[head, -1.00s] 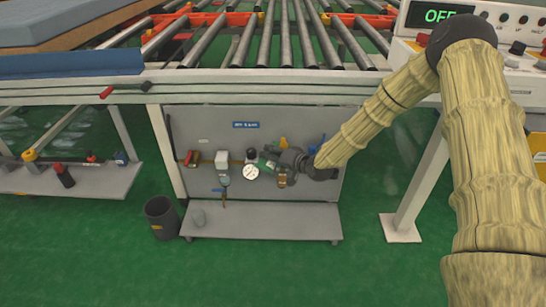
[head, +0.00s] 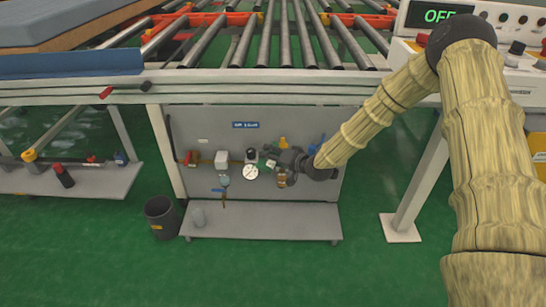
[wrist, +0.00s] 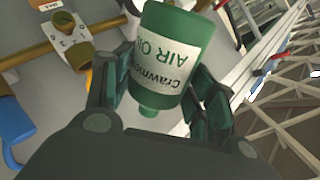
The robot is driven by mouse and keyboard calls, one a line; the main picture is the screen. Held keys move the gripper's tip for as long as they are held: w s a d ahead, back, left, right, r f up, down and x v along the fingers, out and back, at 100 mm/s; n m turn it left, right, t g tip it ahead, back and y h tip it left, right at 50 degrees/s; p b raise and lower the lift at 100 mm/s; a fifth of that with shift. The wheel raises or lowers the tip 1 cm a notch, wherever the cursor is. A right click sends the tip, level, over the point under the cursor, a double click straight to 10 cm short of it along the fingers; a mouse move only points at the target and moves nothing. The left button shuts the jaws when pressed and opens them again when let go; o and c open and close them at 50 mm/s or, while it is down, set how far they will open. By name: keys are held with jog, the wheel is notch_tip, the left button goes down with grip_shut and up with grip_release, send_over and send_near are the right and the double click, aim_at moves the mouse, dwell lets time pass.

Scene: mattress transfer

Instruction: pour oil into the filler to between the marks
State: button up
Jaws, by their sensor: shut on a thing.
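My gripper (wrist: 165,100) is shut on a green oil bottle (wrist: 172,35) with a white label reading "AIR OIL". Its narrow green neck end points toward my palm in the wrist view, and the label reads upside down. In the head view my gripper (head: 288,160) is in front of the grey panel, with the small green bottle (head: 269,160) at its left. An amber bowl (head: 282,181) hangs on the panel just below my gripper. The filler opening and level marks cannot be made out. No oil stream is visible.
A white-faced gauge (head: 251,172), a white box (head: 222,158) and a yellow part (head: 283,143) are close by on the panel. A dark bin (head: 161,217) stands left. The roller conveyor is above.

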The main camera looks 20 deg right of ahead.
aim_at(272, 166)
jog(key=shift+w+d+r+m+p, duration=0.15)
jog(key=shift+r+m+p, duration=0.15)
jog(key=shift+r+p, duration=0.15)
jog(key=shift+f, duration=0.1)
dwell(1.1)
jog(key=f+b, duration=0.1)
jog(key=b, duration=0.1)
jog(key=a+f+n+b, duration=0.1)
jog(key=b, duration=0.1)
jog(key=shift+f+t, duration=0.2)
jog(key=shift+t, duration=0.1)
jog(key=f+n+b, duration=0.1)
jog(key=b, duration=0.1)
jog(key=s+f+n+t+b, duration=0.1)
jog(key=b, duration=0.1)
jog(key=shift+a+n+h, duration=0.15)
jog(key=shift+n+h, duration=0.15)
jog(key=shift+h, duration=0.1)
jog(key=shift+f+n+t+b, duration=0.15)
jog(key=shift+n+t+b, duration=0.15)
jog(key=shift+t+b, duration=0.15)
